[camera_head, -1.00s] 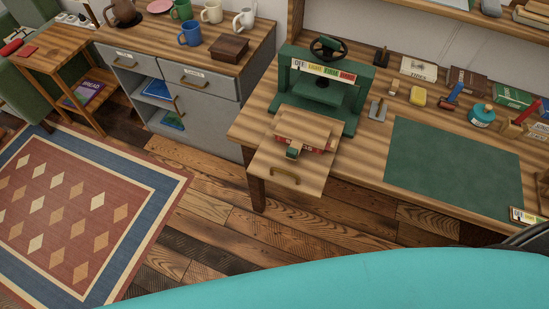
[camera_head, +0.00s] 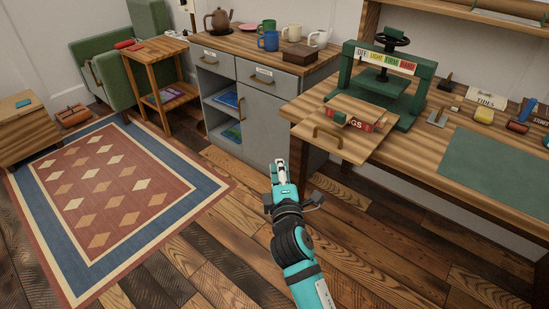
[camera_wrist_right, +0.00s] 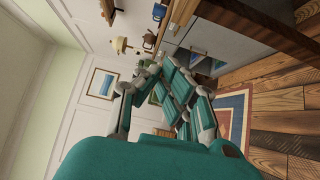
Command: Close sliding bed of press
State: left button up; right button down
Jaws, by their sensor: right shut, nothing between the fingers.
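The green press (camera_head: 425,69) with its black handwheel stands on the wooden bench. Its wooden sliding bed (camera_head: 358,151) is pulled out toward the front, past the bench edge. A red book (camera_head: 358,123) with a small dark-green-ended block lies on the bed. The bed's curved handle (camera_head: 327,136) is on its front. My right gripper (camera_head: 279,163) is shut and empty, in front of the cabinet, left of and lower in the picture than the handle, and apart from it. Its fingers also show in the right wrist view (camera_wrist_right: 157,75). My left gripper is out of view.
A grey cabinet (camera_head: 252,102) with mugs and a wooden box (camera_head: 302,54) on top stands left of the bench. A green mat (camera_head: 487,165) lies on the bench at right. The patterned rug (camera_head: 110,190) and plank floor in front are open.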

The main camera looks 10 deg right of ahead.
aim_at(316, 114)
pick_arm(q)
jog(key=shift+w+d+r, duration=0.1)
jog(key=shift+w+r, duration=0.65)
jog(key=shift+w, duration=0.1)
pick_arm(e)
jog(key=w+d, duration=0.2)
jog(key=w, duration=0.4)
jog(key=w+d, duration=0.2)
jog(key=w, duration=0.4)
jog(key=shift+w+d, duration=0.25)
jog(key=shift+f, duration=0.1)
